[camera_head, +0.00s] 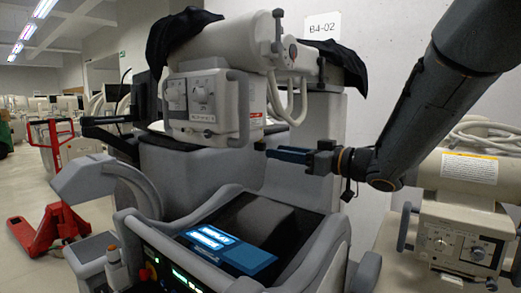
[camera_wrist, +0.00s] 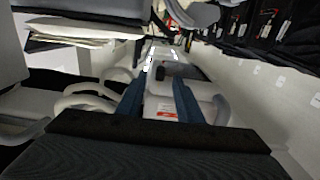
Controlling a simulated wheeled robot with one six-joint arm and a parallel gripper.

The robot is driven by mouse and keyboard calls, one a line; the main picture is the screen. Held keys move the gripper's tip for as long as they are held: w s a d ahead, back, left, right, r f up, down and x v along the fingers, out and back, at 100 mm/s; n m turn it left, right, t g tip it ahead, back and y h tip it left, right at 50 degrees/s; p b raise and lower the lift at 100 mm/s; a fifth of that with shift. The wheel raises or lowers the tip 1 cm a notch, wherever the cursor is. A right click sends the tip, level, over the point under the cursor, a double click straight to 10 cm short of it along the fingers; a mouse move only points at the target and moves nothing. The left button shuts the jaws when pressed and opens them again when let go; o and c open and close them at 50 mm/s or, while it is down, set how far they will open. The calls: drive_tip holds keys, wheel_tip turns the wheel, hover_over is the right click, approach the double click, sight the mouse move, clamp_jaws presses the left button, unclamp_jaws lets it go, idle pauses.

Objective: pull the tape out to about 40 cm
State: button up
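The cream collimator head (camera_head: 205,105) hangs from the mobile X-ray unit's arm, with a front panel, knobs and a red-and-white label. In the wrist view a pale housing with a red-marked label (camera_wrist: 167,111) shows between my fingers. I cannot make out a drawn-out tape. A small dark tab (camera_head: 259,145) sits by the collimator's lower right, close to my fingertips; it may be the tape's end. My gripper (camera_head: 270,153) points left, just below and right of the collimator. In the wrist view its blue fingers (camera_wrist: 161,80) are apart, with nothing clearly held between them.
The unit's base with a lit screen (camera_head: 215,240) stands below my gripper. A second cream unit (camera_head: 465,215) is close on the right. Dark cloth (camera_head: 180,40) drapes over the unit. A red pallet jack (camera_head: 50,225) stands left, beside open floor.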

sight(260, 149)
drive_tip(key=p+x, duration=0.1)
drive_tip(key=x, duration=0.6)
drive_tip(key=shift+w+a, duration=0.1)
drive_tip(key=shift+a, duration=0.15)
drive_tip(key=shift+c, duration=0.5)
clamp_jaws()
